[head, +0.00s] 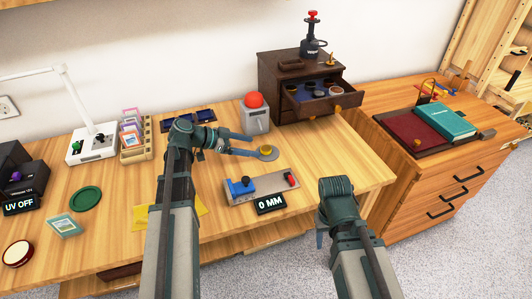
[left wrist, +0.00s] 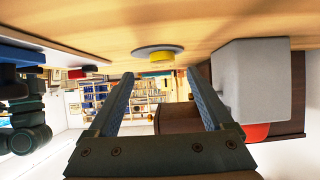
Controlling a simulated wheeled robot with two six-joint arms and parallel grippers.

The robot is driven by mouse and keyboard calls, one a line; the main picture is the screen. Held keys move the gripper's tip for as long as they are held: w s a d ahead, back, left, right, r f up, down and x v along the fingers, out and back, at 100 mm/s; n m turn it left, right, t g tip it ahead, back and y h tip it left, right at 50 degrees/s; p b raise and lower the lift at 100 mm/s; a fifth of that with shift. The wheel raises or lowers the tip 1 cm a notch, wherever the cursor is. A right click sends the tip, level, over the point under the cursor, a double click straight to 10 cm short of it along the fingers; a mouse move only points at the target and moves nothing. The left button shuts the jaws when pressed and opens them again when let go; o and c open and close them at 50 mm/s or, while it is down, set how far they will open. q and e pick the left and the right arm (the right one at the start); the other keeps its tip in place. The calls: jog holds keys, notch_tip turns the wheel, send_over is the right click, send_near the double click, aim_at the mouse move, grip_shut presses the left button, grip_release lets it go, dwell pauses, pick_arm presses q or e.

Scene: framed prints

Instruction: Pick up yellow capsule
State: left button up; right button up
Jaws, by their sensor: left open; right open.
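The yellow capsule (head: 267,148) sits on a small grey disc (head: 270,157) on the wooden table. In the left wrist view the yellow capsule (left wrist: 161,57) and disc (left wrist: 142,50) lie just beyond the fingertips, near the middle of the gap. My left gripper (head: 253,147) is open and empty, low over the table, left of the capsule. Its two fingers also frame the left wrist view (left wrist: 159,74). My right gripper (head: 321,236) is at the table's front edge, mostly hidden by its own arm, apart from the capsule.
A grey box with a red dome (head: 255,113) stands close behind the capsule. A blue-and-grey gauge (head: 262,187) with a "0 MM" display (head: 271,204) lies in front. A brown cabinet (head: 268,80) with an open drawer (head: 312,103) stands behind right. The table right of the disc is clear.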

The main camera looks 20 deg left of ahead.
aim_at(264, 147)
pick_arm(q)
jog(key=shift+w+b+x, duration=0.2)
jog(key=shift+b+x, duration=0.8)
jog(key=shift+x, duration=1.35)
jog(key=shift+w+d, duration=0.25)
jog(key=shift+d, duration=0.05)
jog(key=shift+r, duration=0.1)
jog(key=shift+c, duration=0.3)
grip_shut()
jog(key=shift+r, duration=0.1)
